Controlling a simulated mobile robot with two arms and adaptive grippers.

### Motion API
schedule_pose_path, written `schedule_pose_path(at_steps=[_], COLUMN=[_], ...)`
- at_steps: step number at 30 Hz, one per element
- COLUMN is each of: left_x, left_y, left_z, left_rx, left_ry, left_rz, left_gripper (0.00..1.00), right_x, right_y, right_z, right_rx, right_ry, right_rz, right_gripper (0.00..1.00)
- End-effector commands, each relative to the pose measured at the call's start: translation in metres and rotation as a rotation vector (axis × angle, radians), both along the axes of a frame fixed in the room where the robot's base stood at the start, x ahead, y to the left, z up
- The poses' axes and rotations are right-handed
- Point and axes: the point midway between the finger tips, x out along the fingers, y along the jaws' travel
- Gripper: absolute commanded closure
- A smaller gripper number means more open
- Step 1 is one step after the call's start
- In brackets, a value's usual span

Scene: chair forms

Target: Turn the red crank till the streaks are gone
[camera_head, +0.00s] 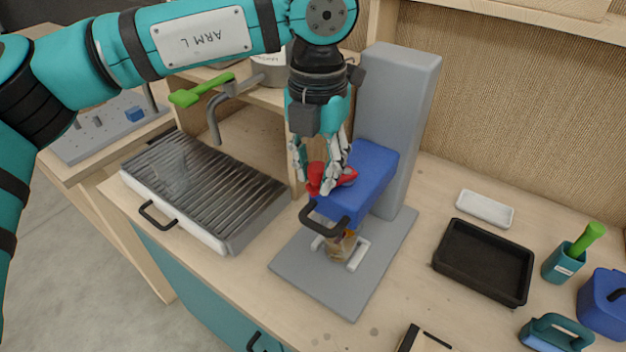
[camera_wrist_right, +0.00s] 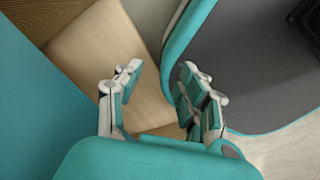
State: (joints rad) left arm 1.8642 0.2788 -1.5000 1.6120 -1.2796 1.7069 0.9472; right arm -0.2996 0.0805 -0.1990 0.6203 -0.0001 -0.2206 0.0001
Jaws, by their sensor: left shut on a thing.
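The red crank (camera_head: 318,178) sits on top of the blue head (camera_head: 372,166) of a machine with a tall grey column (camera_head: 398,90). My left gripper (camera_head: 316,184) reaches down from above and is shut on the red crank; its fingers hide part of it. A small vessel with amber-brown contents (camera_head: 341,246) stands under the head, between white holders (camera_head: 358,254) on the grey base (camera_head: 318,290). It is partly hidden, and I cannot tell whether streaks show in it. My right gripper (camera_wrist_right: 160,70) is open and empty in the right wrist view.
Left of the machine are a ribbed drain tray (camera_head: 205,190) and a tap with a green lever (camera_head: 202,90). To the right are a black tray (camera_head: 484,262), a white dish (camera_head: 485,208), a teal cup (camera_head: 564,262) and a blue container (camera_head: 604,304).

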Motion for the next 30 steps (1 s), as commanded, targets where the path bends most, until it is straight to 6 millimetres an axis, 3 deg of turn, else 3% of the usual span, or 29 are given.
schedule_pose_path(at_steps=[1,3,12,30], left_x=[-0.002,-0.005,-0.014,-0.02], left_y=[-0.002,-0.005,-0.014,-0.024], left_z=[-0.006,-0.006,-0.003,0.0], left_rx=[0.0,-0.001,-0.001,-0.001], left_ry=[-0.002,-0.003,-0.003,-0.001], left_rz=[0.045,0.11,0.365,0.589], left_gripper=[1.0,1.0,1.0,1.0], right_x=[0.0,0.0,-0.001,-0.001], right_y=[0.001,0.002,0.003,0.002], right_z=[-0.014,-0.022,-0.048,-0.065], right_rx=[0.001,0.002,0.003,0.003], right_ry=[0.0,0.0,0.001,0.001], right_rz=[0.0,-0.001,-0.001,0.001], right_gripper=[0.6,0.6,0.6,0.6])
